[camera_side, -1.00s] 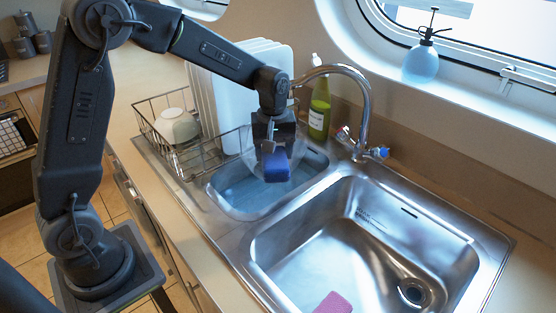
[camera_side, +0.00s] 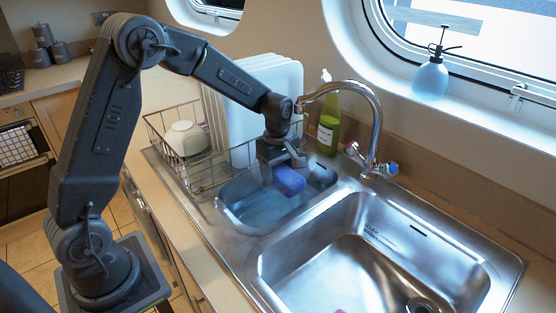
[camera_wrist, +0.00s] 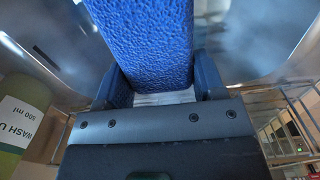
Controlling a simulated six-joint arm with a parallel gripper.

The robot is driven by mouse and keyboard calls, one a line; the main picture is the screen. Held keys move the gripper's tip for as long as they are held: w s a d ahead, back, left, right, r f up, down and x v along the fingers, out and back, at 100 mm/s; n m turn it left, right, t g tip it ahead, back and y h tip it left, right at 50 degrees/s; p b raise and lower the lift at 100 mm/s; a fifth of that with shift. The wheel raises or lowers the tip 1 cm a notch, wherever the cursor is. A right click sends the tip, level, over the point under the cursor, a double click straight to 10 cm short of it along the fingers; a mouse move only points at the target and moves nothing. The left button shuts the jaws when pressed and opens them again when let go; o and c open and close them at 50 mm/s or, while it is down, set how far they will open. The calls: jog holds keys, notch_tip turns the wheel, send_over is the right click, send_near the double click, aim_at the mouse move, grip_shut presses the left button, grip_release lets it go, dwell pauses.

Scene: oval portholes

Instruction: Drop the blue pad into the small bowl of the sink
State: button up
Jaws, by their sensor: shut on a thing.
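My gripper (camera_side: 275,167) is shut on the blue pad (camera_side: 289,181), which is tilted and held over the small bowl (camera_side: 236,214) of the sink. The small bowl seems to hold bluish water. In the wrist view the blue pad (camera_wrist: 150,45) stands between the two jaws (camera_wrist: 162,82) and fills the top middle. The pad hides part of the bowl, and I cannot tell whether it touches the water.
The large sink bowl (camera_side: 335,262) is to the right. The tap (camera_side: 374,120) and a green soap bottle (camera_side: 328,130) stand behind the small bowl. A wire dish rack (camera_side: 195,172) with a pale bowl (camera_side: 187,138) is at the left.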

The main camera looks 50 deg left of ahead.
aim_at(278, 168)
jog(key=shift+f, duration=0.85)
jog(key=o, duration=1)
notch_tip(278, 168, up, 8)
jog(key=shift+f, duration=0.2)
jog(key=s+d+r+m, duration=0.1)
jog(key=s+d+m, duration=0.1)
jog(key=s, duration=0.1)
jog(key=shift+r, duration=0.35)
jog(key=s+d+r+m+t, duration=0.1)
jog(key=s+r+m+t, duration=0.1)
jog(key=s+m, duration=0.3)
jog(key=s+d+r+m+t, duration=0.1)
jog(key=s+r+m, duration=0.3)
jog(key=s, duration=0.5)
jog(key=s+d+r+m+t, duration=0.2)
jog(key=s+m, duration=0.4)
jog(key=s, duration=0.1)
jog(key=shift+d+r+m+t, duration=0.3)
jog(key=shift+d+r+m, duration=0.1)
